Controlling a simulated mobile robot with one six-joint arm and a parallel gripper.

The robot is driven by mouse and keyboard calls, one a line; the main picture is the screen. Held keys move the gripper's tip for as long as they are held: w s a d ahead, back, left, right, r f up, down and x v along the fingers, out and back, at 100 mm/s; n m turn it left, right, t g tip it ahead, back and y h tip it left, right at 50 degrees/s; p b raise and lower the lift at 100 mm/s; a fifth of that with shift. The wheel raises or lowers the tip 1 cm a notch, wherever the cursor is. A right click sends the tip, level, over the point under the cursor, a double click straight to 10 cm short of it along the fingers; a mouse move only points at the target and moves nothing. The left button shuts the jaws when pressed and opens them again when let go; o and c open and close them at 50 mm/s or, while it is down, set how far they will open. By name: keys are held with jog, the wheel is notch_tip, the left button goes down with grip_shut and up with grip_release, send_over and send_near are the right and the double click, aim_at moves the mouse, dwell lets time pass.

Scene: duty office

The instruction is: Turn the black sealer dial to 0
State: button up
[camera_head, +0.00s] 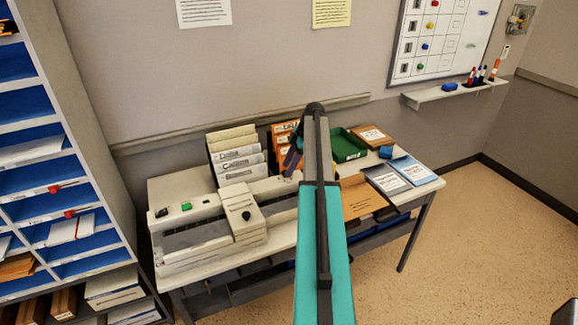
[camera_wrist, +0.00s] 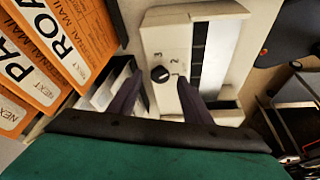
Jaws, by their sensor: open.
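The cream sealer (camera_head: 190,239) stands on the left part of the table. I cannot make out a 0, and the dial's setting is too small to read surely.
White binders (camera_head: 240,160) stand behind the sealer. Orange folders (camera_wrist: 55,45) lie left of the fingers in the wrist view. A green tray (camera_head: 347,147), a brown envelope (camera_head: 358,199) and booklets (camera_head: 408,169) lie on the table's right. Blue-lined shelves (camera_head: 70,190) stand at left.

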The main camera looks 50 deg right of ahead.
jog(key=shift+w+a+f, duration=0.1)
jog(key=shift+a+f, duration=0.05)
jog(key=shift+f, duration=0.35)
jog(key=c, duration=1.1)
jog(key=shift+o, duration=0.2)
